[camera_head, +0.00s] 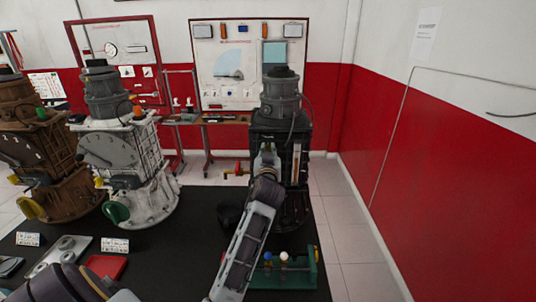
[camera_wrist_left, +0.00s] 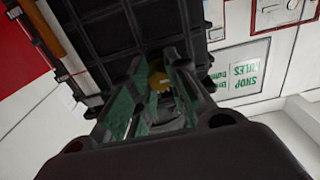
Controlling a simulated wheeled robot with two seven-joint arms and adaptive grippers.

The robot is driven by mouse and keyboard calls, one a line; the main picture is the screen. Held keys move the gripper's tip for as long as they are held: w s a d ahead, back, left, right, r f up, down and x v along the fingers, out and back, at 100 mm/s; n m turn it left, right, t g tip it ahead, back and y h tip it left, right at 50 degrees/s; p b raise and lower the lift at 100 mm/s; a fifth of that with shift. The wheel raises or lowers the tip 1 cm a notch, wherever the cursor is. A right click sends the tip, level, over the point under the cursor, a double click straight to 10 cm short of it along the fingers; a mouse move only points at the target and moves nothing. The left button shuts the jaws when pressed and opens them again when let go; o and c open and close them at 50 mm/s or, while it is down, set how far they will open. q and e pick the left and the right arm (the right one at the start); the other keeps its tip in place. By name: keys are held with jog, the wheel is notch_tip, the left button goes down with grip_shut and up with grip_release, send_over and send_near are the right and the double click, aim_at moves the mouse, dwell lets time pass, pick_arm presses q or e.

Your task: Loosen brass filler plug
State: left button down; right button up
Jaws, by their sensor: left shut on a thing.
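A dark engine trainer (camera_head: 294,130) with a grey cylindrical top stands at the right of the black table. My left gripper (camera_head: 266,160) is against its front face, and its arm reaches up from the bottom of the head view. In the left wrist view, the brass plug (camera_wrist_left: 159,80) sits between the fingers of my left gripper (camera_wrist_left: 157,70), close to the dark ribbed housing (camera_wrist_left: 110,35). The gripper is shut on the plug, which is partly covered by the fingers. The plug is hidden in the head view. My right gripper is in neither view.
A white engine trainer (camera_head: 128,160) and a brown one (camera_head: 45,150) stand to the left. A red tray (camera_head: 105,266) lies at the front left. A green stand (camera_head: 304,274) with small knobs sits below the dark trainer.

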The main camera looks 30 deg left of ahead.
pick_arm(q)
jog(key=shift+r, duration=0.35)
jog(key=c, duration=1.4)
grip_release()
jog(key=shift+o, duration=0.4)
jog(key=shift+f, duration=0.15)
jog(key=v, duration=0.7)
jog(key=shift+s+d, duration=0.15)
jog(key=shift+s, duration=0.05)
